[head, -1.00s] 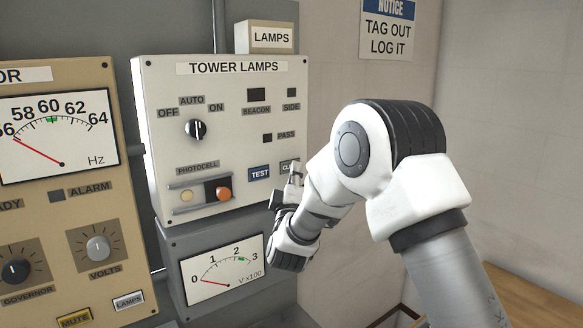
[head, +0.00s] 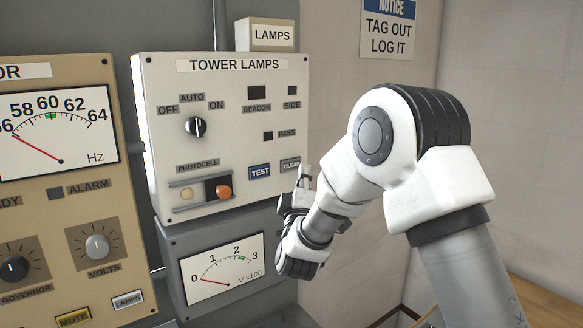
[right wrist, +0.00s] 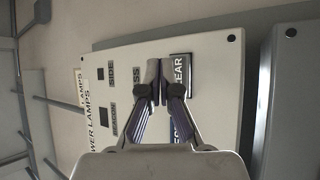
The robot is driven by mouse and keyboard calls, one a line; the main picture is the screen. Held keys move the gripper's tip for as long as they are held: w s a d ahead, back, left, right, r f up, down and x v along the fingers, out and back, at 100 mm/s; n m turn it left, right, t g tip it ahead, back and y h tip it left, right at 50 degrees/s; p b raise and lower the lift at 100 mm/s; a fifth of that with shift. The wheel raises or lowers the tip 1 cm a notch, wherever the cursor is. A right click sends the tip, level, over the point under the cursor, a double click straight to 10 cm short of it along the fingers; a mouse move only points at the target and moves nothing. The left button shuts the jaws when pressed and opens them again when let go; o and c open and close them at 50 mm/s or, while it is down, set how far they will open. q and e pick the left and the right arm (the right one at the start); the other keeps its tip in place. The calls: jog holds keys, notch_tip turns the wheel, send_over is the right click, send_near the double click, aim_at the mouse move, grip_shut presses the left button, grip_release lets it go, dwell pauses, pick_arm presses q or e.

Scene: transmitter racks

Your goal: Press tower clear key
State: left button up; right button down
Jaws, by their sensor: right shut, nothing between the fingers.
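The tower lamps panel (head: 230,130) is a cream box on the wall. Its grey clear key (head: 290,165) is at the lower right, to the right of the blue test key (head: 259,171). My right gripper (head: 305,172) is shut and empty, just right of the clear key and in front of the panel's right edge. In the right wrist view the shut fingertips (right wrist: 160,70) appear beside the clear key (right wrist: 181,75), covering part of the "PASS" label. Whether the fingertips touch the panel cannot be told. My left gripper is not in view.
A photocell slider with an orange knob (head: 224,192) sits left of the test key. Below hangs a grey voltmeter box (head: 222,268). A tan generator panel (head: 60,190) stands at left. A notice sign (head: 388,28) is on the side wall.

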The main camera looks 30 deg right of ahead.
jog(key=s, duration=0.3)
jog(key=shift+s+d, duration=0.15)
jog(key=shift+s, duration=0.1)
jog(key=shift+f, duration=0.1)
dwell(0.5)
